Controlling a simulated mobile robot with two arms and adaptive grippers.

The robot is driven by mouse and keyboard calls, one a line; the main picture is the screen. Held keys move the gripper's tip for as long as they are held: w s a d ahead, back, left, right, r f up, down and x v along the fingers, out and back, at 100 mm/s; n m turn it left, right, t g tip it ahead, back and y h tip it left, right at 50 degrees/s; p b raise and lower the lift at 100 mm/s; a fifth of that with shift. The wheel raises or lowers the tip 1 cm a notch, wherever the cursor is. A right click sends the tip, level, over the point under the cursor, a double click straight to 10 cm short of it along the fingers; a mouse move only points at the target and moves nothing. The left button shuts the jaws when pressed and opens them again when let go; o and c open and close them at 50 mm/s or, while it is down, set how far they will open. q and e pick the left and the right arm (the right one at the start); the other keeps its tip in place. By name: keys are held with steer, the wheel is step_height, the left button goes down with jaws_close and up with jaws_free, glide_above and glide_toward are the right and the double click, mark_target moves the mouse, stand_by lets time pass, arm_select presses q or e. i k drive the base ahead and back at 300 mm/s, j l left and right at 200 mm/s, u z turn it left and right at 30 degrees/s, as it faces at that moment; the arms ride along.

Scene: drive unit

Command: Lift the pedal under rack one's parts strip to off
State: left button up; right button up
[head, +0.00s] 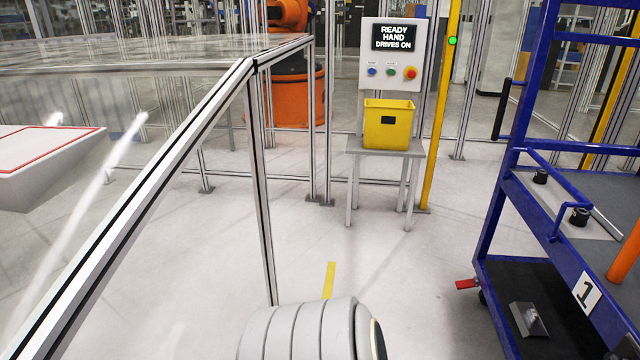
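Rack one is a blue wheeled rack (487,215) at the right, with a white plate (587,292) reading "1". Its parts strip (590,226) is a light grey plate on the upper shelf, bearing black round parts (579,217). A small red pedal (466,284) sticks out to the left at the foot of the rack's near-left post, by a dark caster (482,297). It looks about level; its exact tilt is too small to tell. Neither of my grippers is in view. A grey rounded link of my own arm (300,332) shows at the bottom centre.
A glass-panelled fence (262,180) with metal posts runs along the left. A yellow bin (388,124) stands on a small grey table (413,151) below a control panel (400,55) reading "READY HAND DRIVES ON".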

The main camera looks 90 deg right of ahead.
mark_target(466, 283)
steer(key=l+u, duration=0.25)
steer(key=l, duration=0.5)
steer(key=i+l+z, duration=0.15)
steer(key=z, duration=1.05)
